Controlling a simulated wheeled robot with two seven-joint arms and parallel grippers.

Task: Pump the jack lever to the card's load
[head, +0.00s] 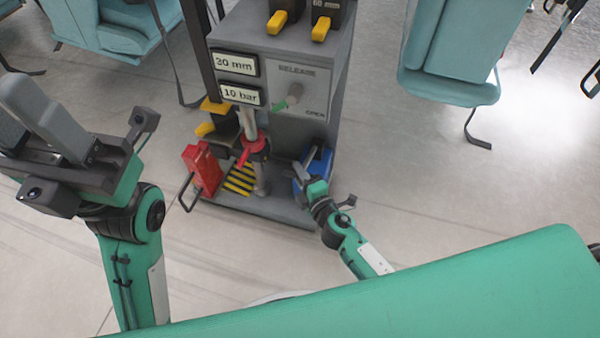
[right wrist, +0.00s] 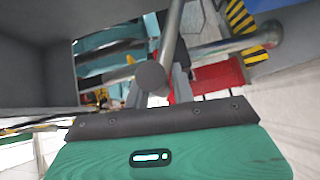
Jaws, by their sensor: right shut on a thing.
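The grey jack stand (head: 335,95) is in the middle of the head view. Its signs read "20 mm" (head: 235,64) and "10 bar" (head: 240,96). My right gripper (head: 304,178) is low at the stand's right side, by a blue part (head: 320,162). In the right wrist view my right gripper (right wrist: 165,88) is shut on a grey round bar, seemingly the jack lever (right wrist: 152,76), its end facing the camera. The head view hides most of this grip. My left gripper (head: 40,125) is raised at the left, away from the stand; its finger gap is unclear.
A release panel (head: 310,83) has a green-tipped handle (head: 284,103). A red box (head: 202,168), a red collar (head: 255,145) on a post and yellow-black stripes (head: 240,180) are at the stand's base. Teal seats (head: 455,60) stand around.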

